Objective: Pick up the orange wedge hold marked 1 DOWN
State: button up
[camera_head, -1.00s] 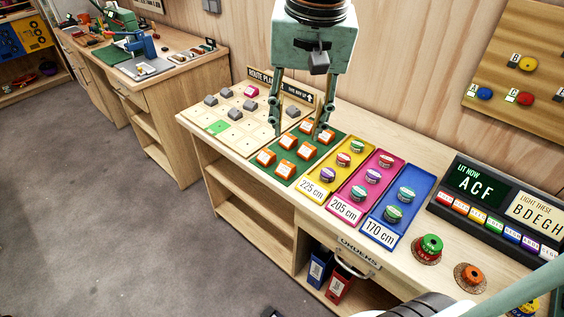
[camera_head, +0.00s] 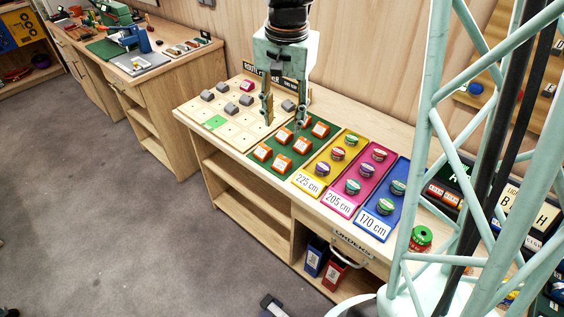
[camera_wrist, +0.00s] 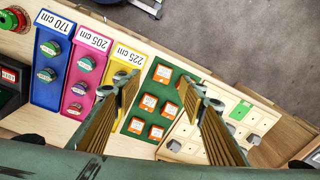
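Several orange wedge holds with white labels sit in rows on a green mat (camera_head: 262,168) on the bench. One is at the mat's near left (camera_head: 262,152), and another at its right (camera_head: 320,129). The label words are too small to read, so I cannot tell which is marked 1 DOWN. My gripper (camera_head: 283,122) points down over the mat's back left part, open and empty. In the wrist view the holds, such as one at the mat's middle (camera_wrist: 149,102), lie between and below the spread fingers (camera_wrist: 160,90). One finger partly hides the mat's edge.
Left of the mat is a pale grid board (camera_head: 228,125) with grey blocks, a pink block and a green square. Right are yellow (camera_head: 309,181), pink (camera_head: 342,203) and blue (camera_head: 377,225) trays with round pieces. A wooden wall stands behind.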

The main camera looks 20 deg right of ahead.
jog(key=w+d+f+m+g+p, duration=0.1)
jog(key=w+d+f+m+p, duration=0.1)
jog(key=w+f, duration=0.4)
notch_tip(320, 180, down, 4)
jog(key=shift+w+d+r+m+p, duration=0.2)
jog(key=shift+m+p, duration=0.15)
jog(key=shift+m, duration=0.15)
jog(key=shift+s, duration=0.1)
jog(key=b, duration=0.1)
send_over(282, 160)
jog(key=shift+s+f, duration=0.2)
jog(key=shift+f, duration=4.05)
jog(key=shift+f, duration=0.15)
jog(key=shift+w+f+b, duration=0.15)
jog(key=shift+f+b, duration=0.25)
jog(key=shift+f, duration=2.1)
jog(key=c, duration=0.6)
